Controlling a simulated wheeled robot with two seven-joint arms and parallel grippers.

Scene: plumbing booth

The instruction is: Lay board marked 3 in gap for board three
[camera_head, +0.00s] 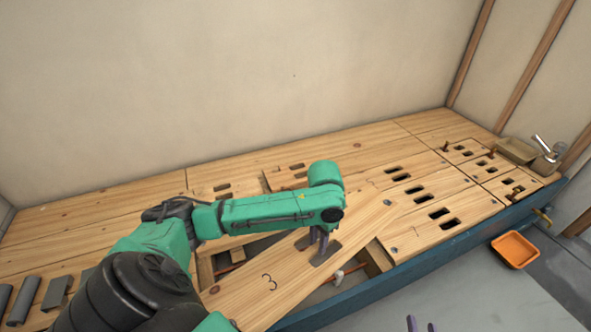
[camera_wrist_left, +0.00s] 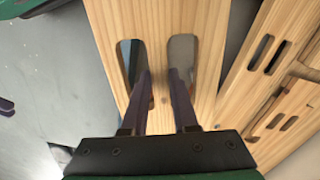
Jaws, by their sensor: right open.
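The board marked 3 (camera_head: 258,284) is a long light wooden plank with two slots. It lies askew across the floor opening, over the gap (camera_head: 352,278), and hides much of it. My left gripper (camera_head: 319,246) is at the board's slots. In the left wrist view its purple fingers (camera_wrist_left: 162,80) reach into the two slots and close on the wood strip between them. The board (camera_wrist_left: 205,25) looks raised, though its exact height is unclear. My right gripper (camera_head: 421,325) shows only its purple fingertips at the bottom edge, apart and empty.
Copper pipe (camera_head: 228,268) and a white valve (camera_head: 338,278) show in the opening. Slotted boards (camera_head: 440,205) lie to the right, beside a blue edge beam (camera_head: 425,262). An orange tray (camera_head: 514,250) sits on the grey floor. Grey blocks (camera_head: 57,292) stand at left.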

